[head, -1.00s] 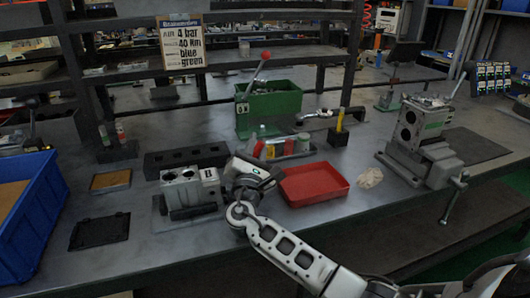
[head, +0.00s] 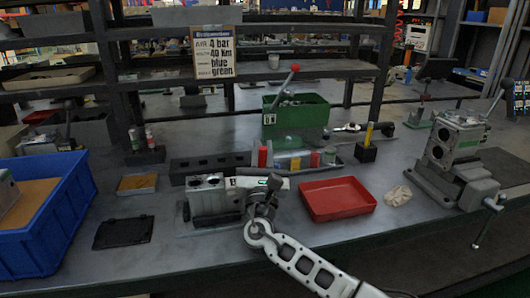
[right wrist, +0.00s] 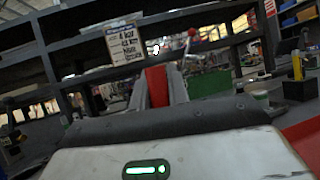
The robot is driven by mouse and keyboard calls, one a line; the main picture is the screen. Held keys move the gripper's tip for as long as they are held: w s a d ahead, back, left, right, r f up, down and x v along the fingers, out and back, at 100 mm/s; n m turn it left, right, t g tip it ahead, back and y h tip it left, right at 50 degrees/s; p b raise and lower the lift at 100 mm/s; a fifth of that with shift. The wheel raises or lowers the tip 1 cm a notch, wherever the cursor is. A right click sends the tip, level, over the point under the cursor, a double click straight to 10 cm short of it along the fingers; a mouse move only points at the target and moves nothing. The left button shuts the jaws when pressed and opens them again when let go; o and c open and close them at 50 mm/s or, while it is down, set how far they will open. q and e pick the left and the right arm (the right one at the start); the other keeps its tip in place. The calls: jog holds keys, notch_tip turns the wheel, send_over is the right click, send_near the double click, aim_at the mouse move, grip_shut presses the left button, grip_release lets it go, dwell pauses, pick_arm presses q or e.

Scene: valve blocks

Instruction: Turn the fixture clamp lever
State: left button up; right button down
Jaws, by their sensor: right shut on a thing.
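My right gripper (head: 238,183) is at the right side of the grey valve block (head: 207,182) that sits in the near fixture (head: 217,213). It lies low and points left across the block's right end. In the right wrist view its grey fingers are closed around a red piece (right wrist: 156,86). I take this for the clamp lever's grip; the rest of the lever is hidden behind the gripper. My left gripper is not in view.
A red tray (head: 338,212) lies close to the right of my gripper. Behind are a tray of bottles (head: 338,168), a black rack (head: 208,164) and a green box (head: 297,122). A blue bin (head: 50,232) and a black plate (head: 124,231) are at left.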

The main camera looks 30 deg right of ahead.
jog(key=shift+a+f, duration=0.1)
jog(key=shift+f, duration=0.05)
jog(key=c, duration=1.3)
grip_release()
jog(key=shift+c, duration=0.2)
jog(key=b+v, duration=0.1)
jog(key=v, duration=0.9)
jog(key=shift+s+a+f+b, duration=0.1)
jog(key=shift+s+f+b, duration=0.05)
jog(key=shift+s+b, duration=0.15)
jog(key=shift+s+a+f, duration=0.3)
jog(key=shift+s, duration=0.2)
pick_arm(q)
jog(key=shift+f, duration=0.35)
